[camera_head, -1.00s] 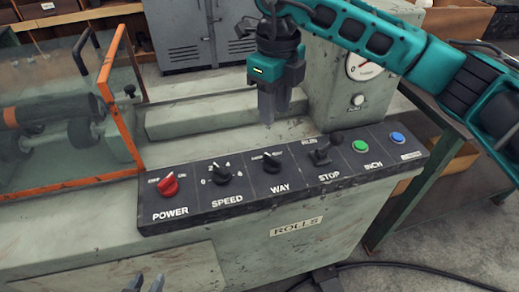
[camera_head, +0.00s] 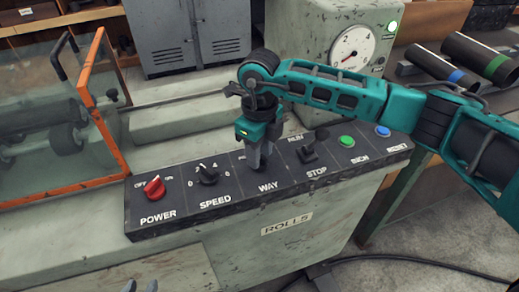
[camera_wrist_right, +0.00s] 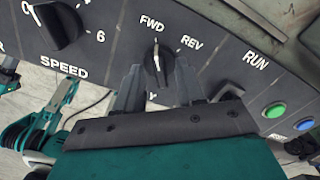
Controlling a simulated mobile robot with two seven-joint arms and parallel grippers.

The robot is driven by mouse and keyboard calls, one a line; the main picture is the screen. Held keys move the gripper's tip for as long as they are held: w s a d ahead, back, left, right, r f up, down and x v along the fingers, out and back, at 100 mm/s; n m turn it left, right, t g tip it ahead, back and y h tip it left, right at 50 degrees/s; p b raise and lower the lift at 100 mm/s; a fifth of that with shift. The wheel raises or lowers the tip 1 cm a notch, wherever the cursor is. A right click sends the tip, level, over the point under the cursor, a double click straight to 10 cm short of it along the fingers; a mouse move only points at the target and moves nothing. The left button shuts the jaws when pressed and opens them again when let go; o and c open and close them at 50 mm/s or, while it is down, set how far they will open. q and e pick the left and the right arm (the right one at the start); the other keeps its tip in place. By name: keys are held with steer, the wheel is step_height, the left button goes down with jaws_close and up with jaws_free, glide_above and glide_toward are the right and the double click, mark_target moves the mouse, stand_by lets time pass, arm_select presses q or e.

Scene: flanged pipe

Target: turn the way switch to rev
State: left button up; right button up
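The black WAY switch knob (camera_wrist_right: 158,66) shows in the right wrist view, its pointer towards the FWD label (camera_wrist_right: 152,23); the REV label (camera_wrist_right: 191,42) is to its right. My right gripper (camera_head: 258,164) is down over the WAY place on the control panel (camera_head: 228,209) and hides most of the knob in the head view. In the right wrist view its fingers (camera_wrist_right: 158,86) stand open, one on each side of the knob; I cannot tell whether either touches it.
The red POWER knob (camera_head: 154,187) and black SPEED knob (camera_head: 207,174) are left of WAY. The RUN/STOP lever (camera_head: 308,153), green INCH button (camera_head: 346,141) and blue RESET button (camera_head: 383,131) are right of it. A dial gauge (camera_head: 355,47) stands behind.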

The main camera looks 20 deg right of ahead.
jaws_close()
stand_by(0.3)
steer(key=shift+m, duration=0.3)
steer(key=m, duration=0.2)
steer(key=shift+m, duration=0.3)
steer(key=m, duration=0.3)
steer(key=shift+m, duration=0.4)
steer(key=m+p, duration=0.1)
steer(key=m, duration=0.3)
steer(key=shift+m+p, duration=0.45)
steer(key=shift+m, duration=1.05)
jaws_free()
